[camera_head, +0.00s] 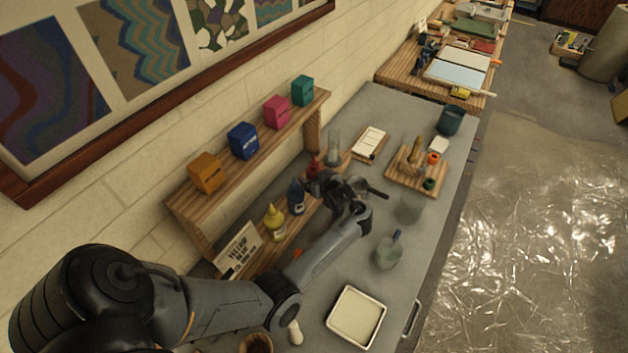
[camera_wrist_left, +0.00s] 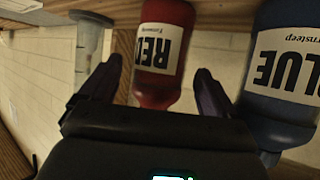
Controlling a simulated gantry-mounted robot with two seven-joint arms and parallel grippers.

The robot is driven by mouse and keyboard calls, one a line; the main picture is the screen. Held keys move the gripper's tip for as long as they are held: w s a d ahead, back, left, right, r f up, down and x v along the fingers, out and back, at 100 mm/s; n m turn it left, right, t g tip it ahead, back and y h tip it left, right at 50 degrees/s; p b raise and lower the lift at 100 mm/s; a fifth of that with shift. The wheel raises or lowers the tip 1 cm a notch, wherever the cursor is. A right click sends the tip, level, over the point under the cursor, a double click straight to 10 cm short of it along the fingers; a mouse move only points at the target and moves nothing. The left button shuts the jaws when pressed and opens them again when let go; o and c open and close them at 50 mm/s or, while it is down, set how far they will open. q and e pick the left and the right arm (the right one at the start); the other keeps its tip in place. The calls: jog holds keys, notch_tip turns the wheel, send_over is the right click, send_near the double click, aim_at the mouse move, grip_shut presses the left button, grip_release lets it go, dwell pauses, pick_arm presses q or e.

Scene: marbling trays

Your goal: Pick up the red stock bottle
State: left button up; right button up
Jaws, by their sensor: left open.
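The red stock bottle (camera_wrist_left: 164,50) has a white label reading RED, upside down in the left wrist view. In the head view only a bit of the red bottle (camera_head: 313,166) shows behind my left gripper (camera_head: 322,184). In the left wrist view the open fingers of my left gripper (camera_wrist_left: 158,70) lie on either side of the bottle. My right gripper is not in view.
The blue bottle (camera_wrist_left: 284,75) stands close beside one finger; it also shows in the head view (camera_head: 296,196). A yellow bottle (camera_head: 275,222) stands further along. A wooden shelf (camera_head: 262,160) with coloured boxes is above. A white tray (camera_head: 334,312) lies nearer on the bench.

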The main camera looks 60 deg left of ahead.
pick_arm(q)
jog(key=shift+x, duration=1.25)
jog(key=c, duration=0.7)
jog(key=shift+r, duration=0.15)
notch_tip(320, 180, up, 10)
jog(key=shift+f+p, duration=0.1)
jog(key=shift+p, duration=0.25)
